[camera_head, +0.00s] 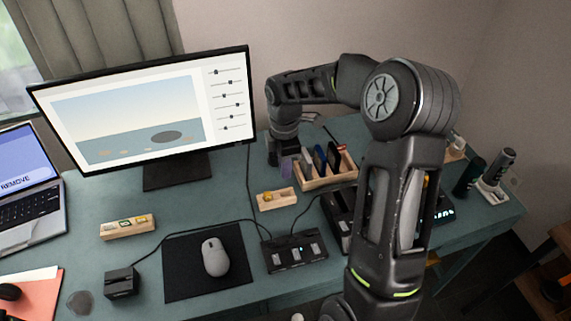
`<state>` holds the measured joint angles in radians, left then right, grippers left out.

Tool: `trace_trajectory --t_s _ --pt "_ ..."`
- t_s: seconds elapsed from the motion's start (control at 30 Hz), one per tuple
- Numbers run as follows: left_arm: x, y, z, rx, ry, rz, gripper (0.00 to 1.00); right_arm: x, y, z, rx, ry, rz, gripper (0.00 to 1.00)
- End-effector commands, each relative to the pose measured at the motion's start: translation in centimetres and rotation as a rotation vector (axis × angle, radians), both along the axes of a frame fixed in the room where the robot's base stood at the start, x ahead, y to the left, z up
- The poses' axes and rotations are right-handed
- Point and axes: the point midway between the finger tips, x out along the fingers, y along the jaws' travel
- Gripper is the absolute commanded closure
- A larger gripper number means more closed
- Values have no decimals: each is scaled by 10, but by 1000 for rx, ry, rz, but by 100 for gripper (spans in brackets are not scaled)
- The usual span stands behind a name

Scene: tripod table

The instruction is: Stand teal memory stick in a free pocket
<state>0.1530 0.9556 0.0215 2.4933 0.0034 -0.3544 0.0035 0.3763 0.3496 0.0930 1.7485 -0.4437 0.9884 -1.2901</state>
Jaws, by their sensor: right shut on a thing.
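My right gripper (284,155) points down beside the left end of a wooden rack (327,183), behind a small wooden block (277,204). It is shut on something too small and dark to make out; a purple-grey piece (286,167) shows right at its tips. I cannot pick out the teal memory stick for certain. The rack holds several upright flat pieces, among them a blue one (320,158). The small block has a yellow item (268,196) at its left; its right part looks bare. Another wooden block (120,233) at the left holds several small coloured pieces. My left gripper is out of view.
A monitor (150,115) stands left of the gripper. A mouse (215,257) on a black pad, a dark button box (295,252) and cables lie in front. My right arm hides part of the table's right side. Bottles (497,168) stand at the far right.

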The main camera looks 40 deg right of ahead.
Motion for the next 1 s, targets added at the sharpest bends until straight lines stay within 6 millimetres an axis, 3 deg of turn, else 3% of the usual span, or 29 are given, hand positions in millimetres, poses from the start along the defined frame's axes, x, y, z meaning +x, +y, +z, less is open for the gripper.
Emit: trace_trajectory --t_s 0.47,1.0 --pt "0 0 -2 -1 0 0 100 0 0 -3 0 0 -1 100" --pt "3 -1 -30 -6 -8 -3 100 0 0 -49 0 0 -2 100"
